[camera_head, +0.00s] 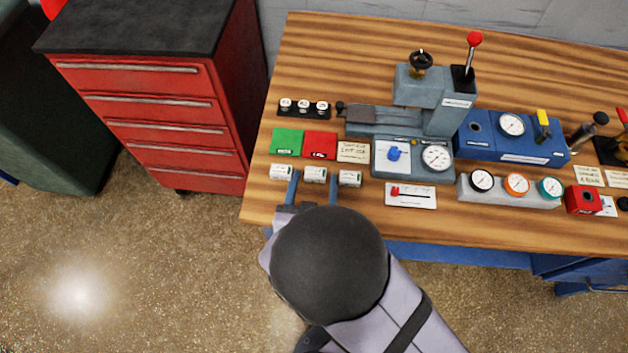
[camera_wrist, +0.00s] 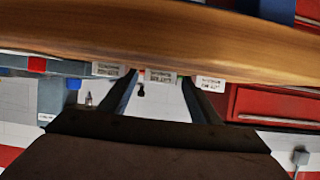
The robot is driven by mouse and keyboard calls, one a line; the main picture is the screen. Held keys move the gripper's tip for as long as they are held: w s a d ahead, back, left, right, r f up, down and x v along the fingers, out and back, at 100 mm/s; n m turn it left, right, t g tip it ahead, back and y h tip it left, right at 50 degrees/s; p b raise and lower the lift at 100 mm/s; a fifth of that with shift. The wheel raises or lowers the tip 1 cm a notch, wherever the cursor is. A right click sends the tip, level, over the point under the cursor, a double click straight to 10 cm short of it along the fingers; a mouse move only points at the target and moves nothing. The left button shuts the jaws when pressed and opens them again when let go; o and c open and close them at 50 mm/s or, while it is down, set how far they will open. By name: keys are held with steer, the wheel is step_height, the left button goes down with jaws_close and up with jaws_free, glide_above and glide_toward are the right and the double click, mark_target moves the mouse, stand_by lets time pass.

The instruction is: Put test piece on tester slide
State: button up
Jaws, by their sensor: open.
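Three small white labelled blocks, likely the test pieces, stand in a row near the bench's front edge: left (camera_head: 281,172), middle (camera_head: 315,174) and right (camera_head: 350,178). My gripper (camera_head: 313,188) is open, its fingers at the row's front. In the wrist view, the middle block (camera_wrist: 160,77) shows between the fingertips of my gripper (camera_wrist: 160,78); I cannot tell whether they touch it. The grey tester (camera_head: 443,118) stands behind, with a handwheel, a red-knobbed lever and a dial. Its flat grey slide (camera_head: 385,120) extends left and looks empty.
Green (camera_head: 287,142) and red (camera_head: 320,145) pads and a paper note (camera_head: 353,151) lie behind the blocks. A black holder (camera_head: 304,109) with white discs sits further back. A red-slider panel (camera_head: 411,195) is to the right. A red drawer cabinet (camera_head: 160,105) stands left of the bench.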

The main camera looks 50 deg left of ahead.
steer(key=shift+b+v, duration=0.35)
steer(key=shift+v, duration=2.05)
steer(key=shift+c, duration=1.3)
